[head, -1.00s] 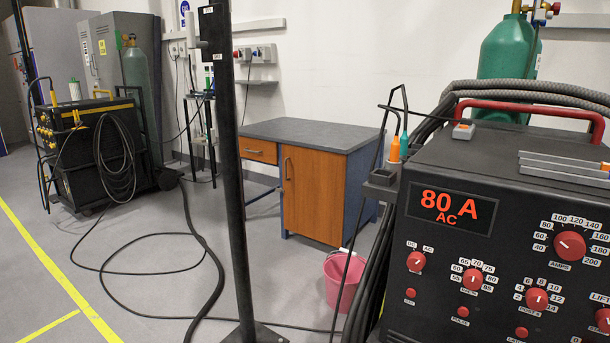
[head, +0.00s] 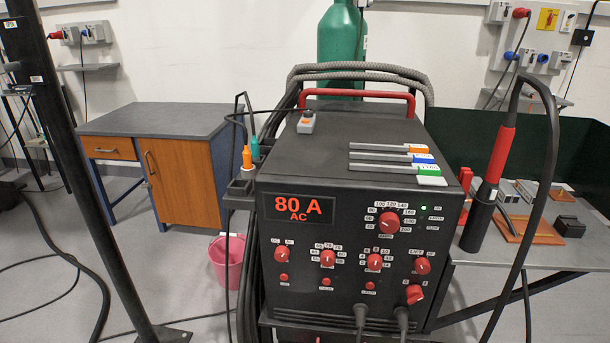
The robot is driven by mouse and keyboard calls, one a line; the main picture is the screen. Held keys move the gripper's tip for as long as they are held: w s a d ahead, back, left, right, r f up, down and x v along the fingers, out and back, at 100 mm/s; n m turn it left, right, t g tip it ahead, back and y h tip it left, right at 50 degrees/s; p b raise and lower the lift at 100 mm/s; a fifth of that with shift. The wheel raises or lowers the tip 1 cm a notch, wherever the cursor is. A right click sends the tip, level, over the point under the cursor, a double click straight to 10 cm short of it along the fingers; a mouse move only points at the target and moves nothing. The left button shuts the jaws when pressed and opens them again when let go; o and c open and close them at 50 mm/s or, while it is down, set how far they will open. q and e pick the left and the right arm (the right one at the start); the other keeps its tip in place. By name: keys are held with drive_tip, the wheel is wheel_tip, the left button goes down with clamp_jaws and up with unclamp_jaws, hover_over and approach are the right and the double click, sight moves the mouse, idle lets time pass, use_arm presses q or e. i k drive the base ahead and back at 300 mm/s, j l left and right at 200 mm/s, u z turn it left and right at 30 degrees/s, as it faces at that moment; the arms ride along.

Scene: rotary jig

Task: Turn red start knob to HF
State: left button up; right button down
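The black welding machine (head: 350,225) stands in the middle of the head view, its front panel facing me. Its display (head: 298,208) reads 80 A AC in red. A red knob (head: 422,266) at the right of the panel's middle row has a small label above it that seems to read LIFT; I take it for the start knob. Its other label and pointer are too small to read. Another red knob (head: 414,293) sits below it. The large amps knob (head: 389,222) is above and to the left. Neither of my grippers is in view.
A torch with a red grip (head: 496,155) stands in a black holder on the grey table (head: 520,254) at right, its cable looping down near the panel's right side. Two cables leave the panel's bottom. A pink bucket (head: 226,262) is at left. Floor shows at lower left.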

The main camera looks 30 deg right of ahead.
sight(422, 266)
drive_tip(key=z, duration=1.6)
